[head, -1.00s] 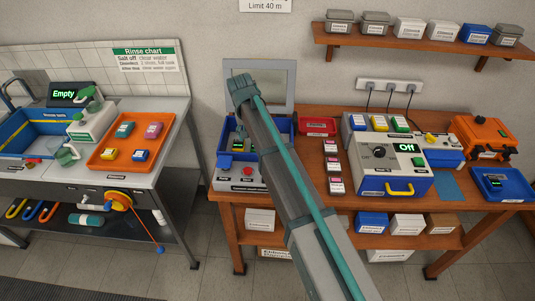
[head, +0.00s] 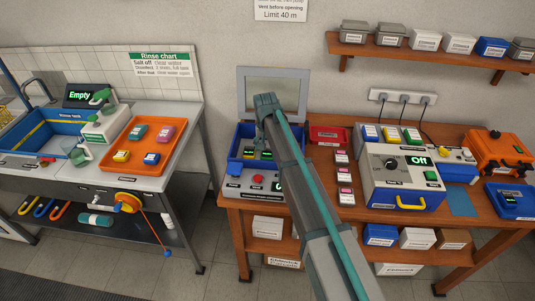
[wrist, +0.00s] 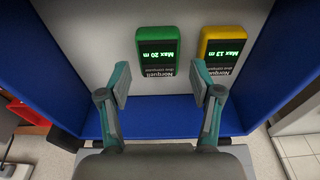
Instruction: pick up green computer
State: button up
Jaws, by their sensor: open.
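The green computer (wrist: 158,47), with a lit "Max 20 m" display, lies in a blue-walled case (wrist: 260,98). In the wrist view it appears upside down. A yellow computer (wrist: 221,45) reading "Max 13 m" lies to its right in that view. My gripper (wrist: 161,83) is open, with its fingers apart and nothing between them. In the wrist view the green computer appears just beyond the gap between the fingertips; the height above it is unclear.
The case's grey lid (head: 290,82) stands open behind it. A red tray (head: 329,134) and several small labelled boxes are to its right, near the regulator testbench (head: 400,183). An orange tray (head: 136,168) with small devices sits on the left sink counter.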

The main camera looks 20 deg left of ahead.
aim_at(267, 152)
jog(key=shift+w+f+p, duration=0.2)
jog(key=shift+f+p, duration=0.15)
jog(key=shift+f, duration=0.6)
jog(key=shift+w+f+p, duration=0.15)
jog(key=shift+f+p, duration=0.15)
jog(key=shift+f, duration=0.6)
jog(key=c, duration=1)
jog(key=shift+r, duration=0.15)
